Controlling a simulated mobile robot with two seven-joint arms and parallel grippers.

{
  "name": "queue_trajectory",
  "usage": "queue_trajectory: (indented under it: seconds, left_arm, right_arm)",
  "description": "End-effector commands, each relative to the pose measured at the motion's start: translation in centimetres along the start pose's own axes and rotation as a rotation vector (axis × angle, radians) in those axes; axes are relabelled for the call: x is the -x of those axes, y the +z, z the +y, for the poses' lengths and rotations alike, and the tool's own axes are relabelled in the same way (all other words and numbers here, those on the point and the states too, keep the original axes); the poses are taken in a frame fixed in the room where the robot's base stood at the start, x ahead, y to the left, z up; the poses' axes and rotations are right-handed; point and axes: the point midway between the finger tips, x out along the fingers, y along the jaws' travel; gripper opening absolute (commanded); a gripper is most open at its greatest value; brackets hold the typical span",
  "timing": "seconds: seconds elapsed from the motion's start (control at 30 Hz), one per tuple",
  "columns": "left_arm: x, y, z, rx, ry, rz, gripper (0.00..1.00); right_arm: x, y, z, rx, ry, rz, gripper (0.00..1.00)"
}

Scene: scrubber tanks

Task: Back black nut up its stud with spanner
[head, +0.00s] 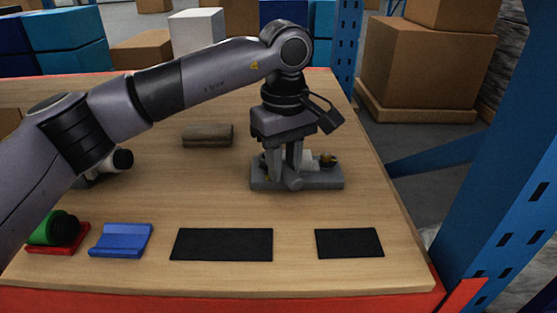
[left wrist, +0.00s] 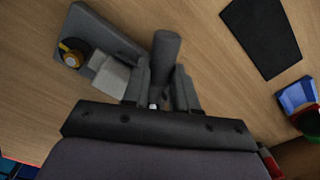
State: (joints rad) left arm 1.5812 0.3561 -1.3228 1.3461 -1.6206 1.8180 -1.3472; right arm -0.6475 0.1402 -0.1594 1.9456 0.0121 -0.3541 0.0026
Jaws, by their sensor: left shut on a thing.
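A grey fixture (head: 325,180) stands on the table at centre right; its base also shows in the left wrist view (left wrist: 107,33). On it a dark round part with a yellow ring (head: 328,160), likely the black nut on its stud, shows in the left wrist view too (left wrist: 72,52). My left gripper (head: 283,172) points down over the fixture's left part. Its fingers are shut on a grey round bar (left wrist: 165,55). I cannot tell whether this bar is the spanner's handle. The spanner's jaw is not clearly seen. My right gripper is not in view.
Two black mats (head: 222,244) (head: 349,243) lie near the front edge. A blue holder (head: 121,240) and a red tray (head: 70,243) with a green and black piece are at front left. A brown block (head: 208,135) lies behind. A blue post (head: 505,150) stands right of the table.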

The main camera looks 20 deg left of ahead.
Motion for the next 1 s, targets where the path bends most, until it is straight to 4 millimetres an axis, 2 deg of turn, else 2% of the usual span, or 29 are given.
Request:
queue_trajectory:
  seconds: [0.43, 0.7, 1.0]
  left_arm:
    - [0.0, -0.01, 0.12, 0.022, 0.0, 0.0, 0.0]
    - [0.0, -0.04, -0.56, -0.09, 0.0, 0.0, 0.0]
    - [0.0, -0.03, -0.64, -0.109, 0.0, 0.0, 0.0]
  right_arm:
    - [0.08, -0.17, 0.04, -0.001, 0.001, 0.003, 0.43]
    - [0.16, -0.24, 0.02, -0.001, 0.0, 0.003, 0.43]
    - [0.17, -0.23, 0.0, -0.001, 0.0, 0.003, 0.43]
